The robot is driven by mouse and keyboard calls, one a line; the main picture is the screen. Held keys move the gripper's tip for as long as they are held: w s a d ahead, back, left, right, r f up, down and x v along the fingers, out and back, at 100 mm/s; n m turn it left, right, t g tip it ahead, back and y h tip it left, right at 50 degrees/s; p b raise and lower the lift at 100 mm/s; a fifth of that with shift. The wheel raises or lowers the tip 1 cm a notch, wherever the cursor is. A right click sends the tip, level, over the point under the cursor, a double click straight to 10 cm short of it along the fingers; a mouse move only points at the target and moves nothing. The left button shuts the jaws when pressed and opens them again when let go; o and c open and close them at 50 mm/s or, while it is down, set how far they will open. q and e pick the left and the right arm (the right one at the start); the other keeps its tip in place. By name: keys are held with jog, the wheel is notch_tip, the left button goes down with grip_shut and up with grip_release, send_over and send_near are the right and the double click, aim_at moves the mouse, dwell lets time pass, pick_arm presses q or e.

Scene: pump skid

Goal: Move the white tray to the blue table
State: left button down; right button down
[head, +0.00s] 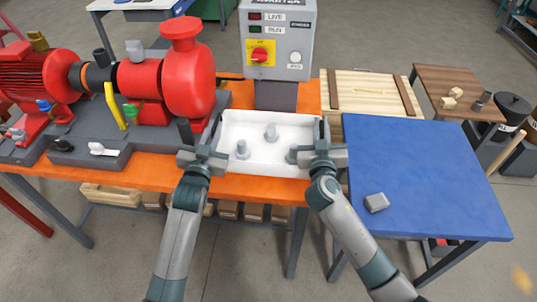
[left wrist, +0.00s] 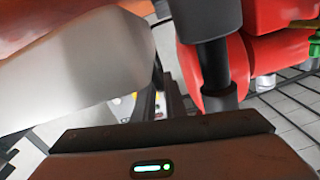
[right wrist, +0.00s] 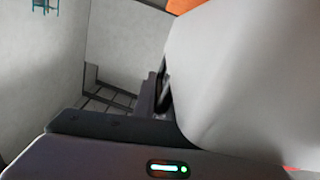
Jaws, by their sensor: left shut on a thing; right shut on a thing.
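The white tray (head: 262,160) is on or just above the right part of the orange table (head: 250,187); I cannot tell which. The tray wall also fills part of the left wrist view (left wrist: 90,65) and the right wrist view (right wrist: 240,80). The blue table (head: 430,170) stands to the right of the orange table, with a small grey block (head: 376,202) near its left front.
A red pump (head: 187,75) stands left of the tray. A grey control box (head: 278,40) stands behind it. A wooden crate (head: 368,92) and a brown table (head: 457,82) are behind the blue table. Most of the blue top is clear.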

pick_arm(q)
jog(key=shift+w+a, duration=0.1)
jog(key=shift+a, duration=0.15)
pick_arm(e)
jog(key=shift+d, duration=0.2)
